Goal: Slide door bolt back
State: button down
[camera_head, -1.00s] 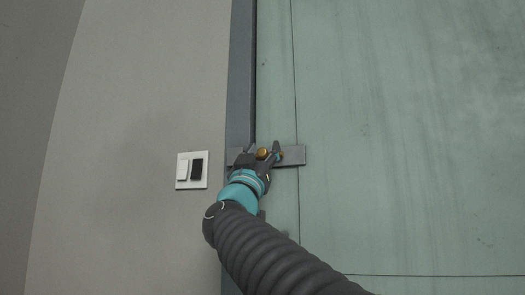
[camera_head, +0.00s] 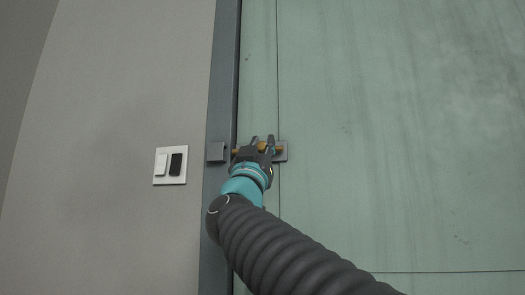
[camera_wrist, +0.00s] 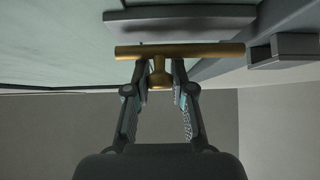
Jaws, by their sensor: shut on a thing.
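The brass bolt (camera_head: 236,151) lies level across the green door's left edge in the head view, partly hidden by my gripper. In the wrist view, the bolt's bar (camera_wrist: 205,50) runs crosswise, with its knob (camera_wrist: 159,74) pointing towards me. My gripper (camera_head: 263,141) is shut on the knob, one finger on each side; its fingers also show in the wrist view (camera_wrist: 159,84). The grey keeper (camera_head: 216,151) is on the door frame, left of the bolt. The bolt's left end is near the keeper and looks clear of it. The bolt's grey backplate (camera_head: 283,151) is on the door.
A white switch plate (camera_head: 171,166) with one white and one black rocker is on the wall at left. The dark door frame (camera_head: 222,90) runs upright between wall and door (camera_head: 390,120). The door right of the backplate is clear.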

jog(key=shift+d, duration=0.15)
jog(key=c, duration=1)
grip_release()
jog(key=shift+d, duration=0.2)
jog(key=shift+a, duration=0.15)
jog(key=shift+s+f, duration=0.1)
jog(key=v, duration=1.1)
jog(key=shift+s+f, duration=0.25)
jog(key=shift+f, duration=0.05)
jog(key=shift+a, duration=0.1)
